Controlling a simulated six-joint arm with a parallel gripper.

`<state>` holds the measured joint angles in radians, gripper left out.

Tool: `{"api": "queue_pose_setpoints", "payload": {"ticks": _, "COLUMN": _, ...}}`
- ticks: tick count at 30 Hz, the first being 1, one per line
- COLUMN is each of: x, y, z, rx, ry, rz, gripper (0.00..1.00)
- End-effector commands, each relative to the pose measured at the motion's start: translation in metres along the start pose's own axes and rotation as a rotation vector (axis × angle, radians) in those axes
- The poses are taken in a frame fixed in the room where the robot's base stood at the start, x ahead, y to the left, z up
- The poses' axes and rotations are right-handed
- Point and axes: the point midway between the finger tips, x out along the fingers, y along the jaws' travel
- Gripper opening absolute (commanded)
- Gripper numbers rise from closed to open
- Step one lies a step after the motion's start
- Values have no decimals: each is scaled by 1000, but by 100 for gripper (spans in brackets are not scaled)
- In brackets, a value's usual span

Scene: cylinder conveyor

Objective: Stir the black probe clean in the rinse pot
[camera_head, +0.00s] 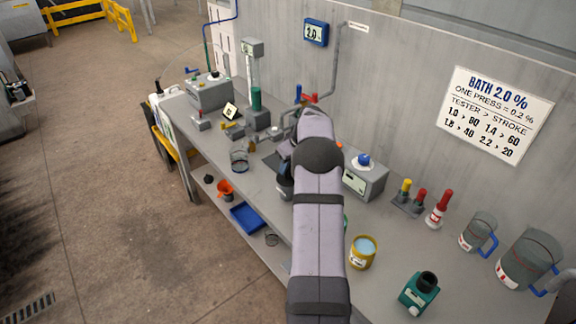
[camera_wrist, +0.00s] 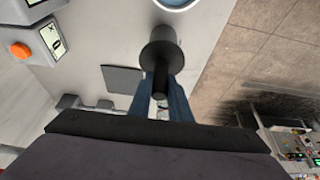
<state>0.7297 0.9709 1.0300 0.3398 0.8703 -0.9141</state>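The black probe (camera_wrist: 162,57) shows in the wrist view as a wide dark round body with a narrower stem. My gripper (camera_wrist: 162,88) has its blue fingers on both sides of the stem and appears shut on it. Just beyond the probe, at the top edge, is part of a round vessel (camera_wrist: 176,3) with a pale rim and bluish inside; most of it is cut off. In the head view my arm hides most of the gripper and probe. A yellow pot (camera_head: 362,253) with pale blue liquid stands right of my arm; whether it is the rinse pot I cannot tell.
A glass beaker (camera_head: 239,161) stands left of my arm near the bench's front edge. A grey box with a blue knob (camera_head: 363,160), red and yellow bottles, two jugs (camera_head: 478,232) and a green device (camera_head: 418,293) stand to the right. The wall is behind.

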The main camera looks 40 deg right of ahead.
Motion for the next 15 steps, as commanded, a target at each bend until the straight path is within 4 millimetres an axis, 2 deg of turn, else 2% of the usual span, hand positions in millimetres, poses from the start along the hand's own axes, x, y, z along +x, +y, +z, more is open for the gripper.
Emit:
{"api": "queue_pose_setpoints", "payload": {"ticks": 3, "x": 0, "y": 0, "z": 0, "rx": 0, "ry": 0, "rz": 1, "gripper": 0}}
{"api": "queue_pose_setpoints", "payload": {"ticks": 4, "x": 0, "y": 0, "z": 0, "rx": 0, "ry": 0, "rz": 1, "gripper": 10}}
{"api": "queue_pose_setpoints", "payload": {"ticks": 5, "x": 0, "y": 0, "z": 0, "rx": 0, "ry": 0, "rz": 1, "gripper": 3}}
{"api": "queue_pose_setpoints", "payload": {"ticks": 6, "x": 0, "y": 0, "z": 0, "rx": 0, "ry": 0, "rz": 1, "gripper": 0}}
{"api": "queue_pose_setpoints", "payload": {"ticks": 15, "x": -4, "y": 0, "z": -2, "rx": 0, "ry": 1, "rz": 1, "gripper": 0}}
